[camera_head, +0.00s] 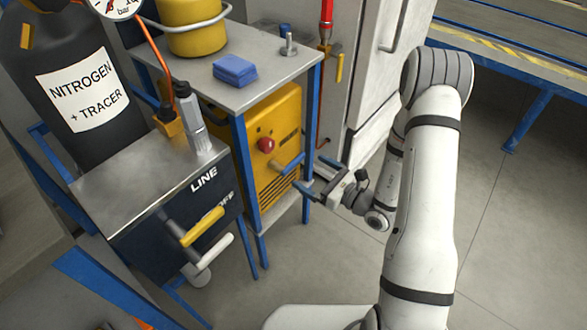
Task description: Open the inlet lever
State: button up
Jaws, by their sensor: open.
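No lever has a readable inlet label. A blue lever (287,166) juts from the front of a yellow machine (277,128), beside a red knob (266,145). My gripper (307,174) is open and empty, just right of the blue lever, with its fingers pointing left towards it. I cannot tell whether it touches the lever. A yellow lever (203,226) and a white lever (214,249) are on the dark panel (146,243) marked LINE at lower left. Another yellow lever (339,68) hangs on the red pipe behind.
A grey-topped stand with blue legs (240,162) surrounds the yellow machine; one leg (308,140) is close to my gripper. A blue sponge (235,70) lies on top. A nitrogen cylinder (78,95) stands at left. The floor (510,230) at right is clear.

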aim_at(296, 163)
jog(key=b+x, duration=0.1)
jog(key=x, duration=0.6)
jog(key=shift+w+a+f, duration=0.1)
jog(key=shift+w+a, duration=0.1)
jog(key=shift+w, duration=0.1)
jog(key=c, duration=1.1)
jog(key=shift+o, duration=0.2)
jog(key=shift+d, duration=0.1)
